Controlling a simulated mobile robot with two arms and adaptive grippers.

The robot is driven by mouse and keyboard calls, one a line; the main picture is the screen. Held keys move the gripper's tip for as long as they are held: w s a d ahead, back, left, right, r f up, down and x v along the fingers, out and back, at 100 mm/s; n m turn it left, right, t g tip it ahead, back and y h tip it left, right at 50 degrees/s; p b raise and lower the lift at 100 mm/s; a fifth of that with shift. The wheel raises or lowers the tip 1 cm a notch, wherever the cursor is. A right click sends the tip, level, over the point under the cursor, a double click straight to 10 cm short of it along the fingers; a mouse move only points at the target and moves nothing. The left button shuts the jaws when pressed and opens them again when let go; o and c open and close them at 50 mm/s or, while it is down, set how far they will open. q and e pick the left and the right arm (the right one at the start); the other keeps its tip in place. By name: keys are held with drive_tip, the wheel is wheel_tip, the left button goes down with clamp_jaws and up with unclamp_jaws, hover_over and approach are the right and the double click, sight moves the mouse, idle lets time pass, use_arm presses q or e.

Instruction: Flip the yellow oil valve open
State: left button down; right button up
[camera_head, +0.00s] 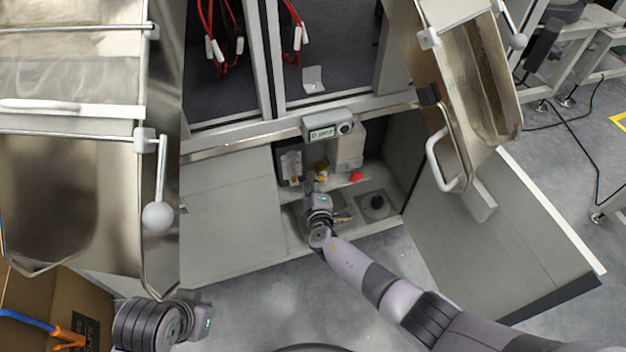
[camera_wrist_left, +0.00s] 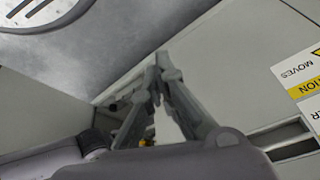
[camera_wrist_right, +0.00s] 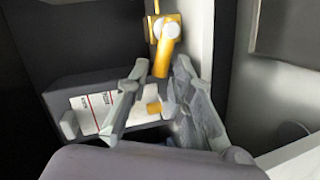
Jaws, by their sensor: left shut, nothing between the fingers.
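The yellow oil valve (camera_head: 321,170) is inside the open lower cabinet. In the right wrist view the valve (camera_wrist_right: 164,48) has a yellow handle hanging down from a body with pale round ends. My right gripper (camera_head: 316,183) reaches into the cabinet at the valve. In the right wrist view my right gripper's fingertips (camera_wrist_right: 161,68) are apart, with the handle's lower end in line between them. I cannot tell whether they touch it. My left gripper (camera_wrist_left: 163,62) is shut and empty, well away from the valve, at the lower left of the head view.
A red part (camera_head: 356,177) sits right of the valve in the cabinet. A dark grey box with a white and red label (camera_wrist_right: 95,108) is below the valve. The open cabinet door (camera_head: 500,235) stands at right. A cardboard box (camera_head: 45,315) is at lower left.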

drive_tip(key=shift+c, duration=0.3)
clamp_jaws()
drive_tip(key=shift+f, duration=0.15)
drive_tip(key=shift+s+a+f+n+t+b, duration=0.1)
drive_tip(key=shift+f+n+t+b, duration=0.35)
drive_tip(key=shift+b, duration=0.7)
drive_tip(key=shift+n+h+b, duration=0.4)
drive_tip(key=shift+n+b, duration=0.25)
drive_tip(key=shift+b, duration=0.1)
use_arm(q)
drive_tip(key=w+d+r+t+h, duration=0.1)
drive_tip(key=w+d+r+t, duration=0.1)
drive_tip(key=w, duration=0.5)
drive_tip(key=w+d+r+t+h, duration=0.1)
drive_tip(key=w+d+r+t, duration=0.2)
drive_tip(key=w+r+t, duration=0.2)
drive_tip(key=shift+w+r+t, duration=0.2)
drive_tip(key=shift+w+t, duration=0.7)
